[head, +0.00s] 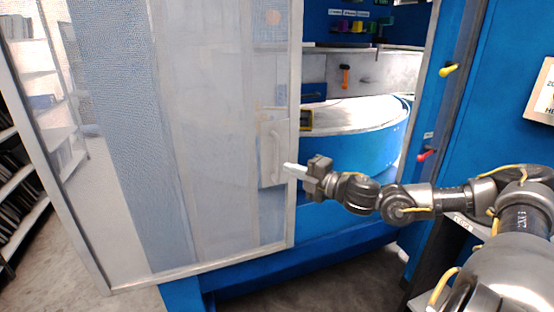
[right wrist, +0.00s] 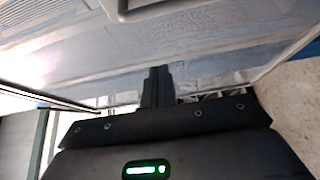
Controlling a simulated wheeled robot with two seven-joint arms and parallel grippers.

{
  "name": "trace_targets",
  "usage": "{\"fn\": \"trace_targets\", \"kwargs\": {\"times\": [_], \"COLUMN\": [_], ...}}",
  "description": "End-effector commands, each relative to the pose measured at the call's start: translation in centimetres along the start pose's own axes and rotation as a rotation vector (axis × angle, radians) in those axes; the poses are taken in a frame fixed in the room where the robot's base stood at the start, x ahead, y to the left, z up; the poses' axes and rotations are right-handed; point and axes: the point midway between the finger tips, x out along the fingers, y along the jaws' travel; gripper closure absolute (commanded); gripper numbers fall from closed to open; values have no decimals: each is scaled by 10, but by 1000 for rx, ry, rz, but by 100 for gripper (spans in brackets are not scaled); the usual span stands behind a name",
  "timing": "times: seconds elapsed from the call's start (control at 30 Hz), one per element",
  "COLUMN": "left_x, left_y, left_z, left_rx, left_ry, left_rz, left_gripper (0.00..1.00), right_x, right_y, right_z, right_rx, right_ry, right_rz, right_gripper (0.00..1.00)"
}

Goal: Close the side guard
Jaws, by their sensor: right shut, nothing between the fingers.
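The side guard (head: 205,130) is a large translucent panel in a pale metal frame. It stands partway across the blue machine, with an open gap between its right edge and the machine's right post (head: 425,100). Its handle (head: 272,152) is a pale upright grip near that right edge. My right gripper (head: 290,168) is shut and empty, its tips at the guard's right frame edge beside the handle; I cannot tell if they touch. In the right wrist view, the shut fingers (right wrist: 157,85) point at the guard panel (right wrist: 215,60), with part of the handle (right wrist: 140,8) at the top. My left gripper is out of view.
Inside the gap is a blue drum (head: 365,145) with a pale top. Yellow (head: 448,70) and red (head: 427,155) knobs stick out from the right post. Shelves (head: 22,170) stand at the far left. The floor (head: 60,275) at lower left is clear.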

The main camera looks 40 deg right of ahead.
Motion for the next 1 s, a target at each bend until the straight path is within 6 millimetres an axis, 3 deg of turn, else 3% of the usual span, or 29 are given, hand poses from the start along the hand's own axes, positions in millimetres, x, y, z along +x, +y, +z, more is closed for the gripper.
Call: {"fn": "trace_targets", "kwargs": {"times": [0.37,0.83,1.0], "left_x": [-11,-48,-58], "left_y": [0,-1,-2], "left_z": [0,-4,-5], "left_rx": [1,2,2], "left_ry": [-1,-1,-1], "left_rz": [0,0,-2], "left_gripper": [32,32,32], "right_x": [19,104,91], "right_y": [4,6,2], "right_z": [2,0,26], "right_rx": [6,6,0], "right_ry": [-4,0,-4], "right_rz": [8,4,-3], "right_gripper": [100,100,100]}}
